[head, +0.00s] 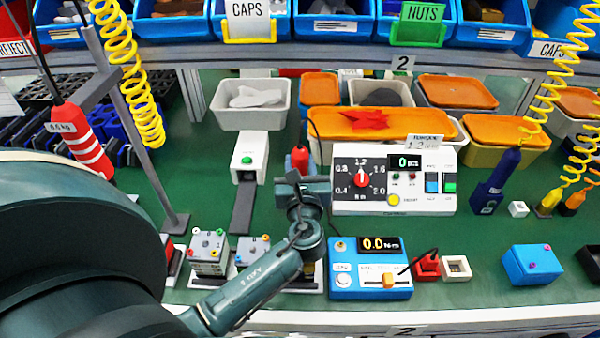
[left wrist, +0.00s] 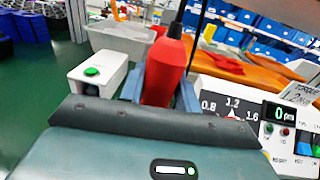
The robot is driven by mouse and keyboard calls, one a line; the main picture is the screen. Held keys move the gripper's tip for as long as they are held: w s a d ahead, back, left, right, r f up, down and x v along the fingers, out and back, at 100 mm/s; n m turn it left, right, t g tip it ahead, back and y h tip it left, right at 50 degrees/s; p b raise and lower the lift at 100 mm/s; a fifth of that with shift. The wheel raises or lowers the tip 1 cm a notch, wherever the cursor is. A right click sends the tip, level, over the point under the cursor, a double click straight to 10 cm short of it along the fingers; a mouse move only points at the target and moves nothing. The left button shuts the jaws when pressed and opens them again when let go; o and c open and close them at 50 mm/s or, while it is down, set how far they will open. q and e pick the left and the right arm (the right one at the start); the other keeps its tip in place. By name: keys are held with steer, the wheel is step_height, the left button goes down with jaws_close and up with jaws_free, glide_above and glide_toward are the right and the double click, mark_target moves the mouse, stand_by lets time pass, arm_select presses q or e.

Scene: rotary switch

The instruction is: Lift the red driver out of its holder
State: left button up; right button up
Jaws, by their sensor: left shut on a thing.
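The red driver (head: 300,157) stands roughly upright at the middle of the bench, with its top showing just beyond my left gripper (head: 304,182). In the left wrist view the red driver (left wrist: 165,68) sits between the two blue-grey fingers of my left gripper (left wrist: 162,92), which are closed on its body. A dark cable leaves its top. The driver's lower end and its holder are hidden behind my gripper and wrist, so I cannot tell whether the driver is still seated. My right gripper is not in view.
A white control box (head: 394,181) with a red knob stands close on the right. A white unit with a green button (head: 249,157) is on the left. A blue meter (head: 369,268) and grey terminal blocks (head: 208,252) lie nearer. Trays (head: 386,124) stand behind.

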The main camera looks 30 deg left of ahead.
mark_target(300, 143)
arm_select(q)
steer(key=shift+r, duration=0.1)
jaws_close()
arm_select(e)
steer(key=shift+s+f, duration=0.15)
arm_select(q)
step_height(300, 143, up, 9)
steer(key=shift+f+p, duration=0.1)
steer(key=shift+p, duration=0.95)
steer(key=shift+r, duration=0.65)
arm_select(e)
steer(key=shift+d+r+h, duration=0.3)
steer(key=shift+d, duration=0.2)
